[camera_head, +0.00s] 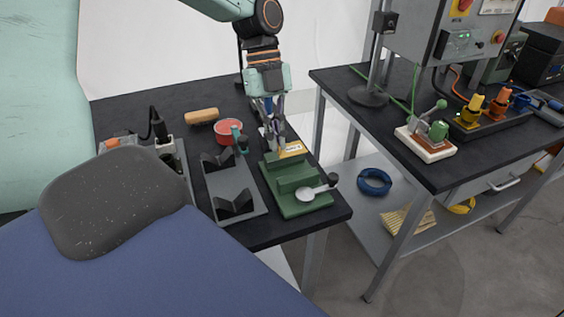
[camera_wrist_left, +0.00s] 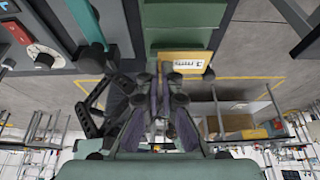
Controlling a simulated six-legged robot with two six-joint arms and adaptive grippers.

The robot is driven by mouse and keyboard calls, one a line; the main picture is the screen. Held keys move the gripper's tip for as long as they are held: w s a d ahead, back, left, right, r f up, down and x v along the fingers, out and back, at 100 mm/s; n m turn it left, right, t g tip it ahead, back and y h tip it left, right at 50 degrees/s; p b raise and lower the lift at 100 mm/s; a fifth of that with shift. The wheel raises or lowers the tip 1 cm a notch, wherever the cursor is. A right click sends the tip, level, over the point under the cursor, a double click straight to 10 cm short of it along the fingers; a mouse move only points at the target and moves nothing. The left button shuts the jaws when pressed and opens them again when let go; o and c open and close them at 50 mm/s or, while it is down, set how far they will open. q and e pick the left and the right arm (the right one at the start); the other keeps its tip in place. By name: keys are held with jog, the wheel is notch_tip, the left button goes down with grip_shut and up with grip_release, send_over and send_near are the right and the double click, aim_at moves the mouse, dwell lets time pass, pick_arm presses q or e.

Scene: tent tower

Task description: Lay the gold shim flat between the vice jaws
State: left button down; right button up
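The gold shim (camera_head: 292,149), a small yellow plate with a pale label, shows at the far end of the green vice. It also shows in the wrist view (camera_wrist_left: 184,64), just past my fingertips. The green vice (camera_head: 298,203) sits near the table's right edge, with a silver-and-black handle at its front. My left gripper (camera_head: 276,143) points down from above, its fingertips beside the shim's left end. Its fingers look close together, but their grip on the shim is hidden. Part of the jaw gap is hidden by the blocks. My right gripper is not in view.
A grey tray with black V-blocks (camera_head: 231,188) stands left of the vice. A red tin (camera_head: 228,131) and an orange-brown roll (camera_head: 202,117) lie behind it. A second bench (camera_head: 400,120) with switchgear stands to the right, across a gap.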

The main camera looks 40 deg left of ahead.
aim_at(277, 175)
pick_arm(q)
jog(key=x, duration=0.2)
jog(key=shift+f, duration=0.35)
jog(key=f, duration=0.1)
jog(key=f+b, duration=0.1)
jog(key=f, duration=0.1)
jog(key=shift+a+f, duration=0.25)
jog(key=shift+f, duration=0.4)
jog(key=shift+d, duration=0.15)
jog(key=shift+w, duration=0.1)
jog(key=shift+f, duration=0.1)
jog(key=c, duration=1.5)
grip_release()
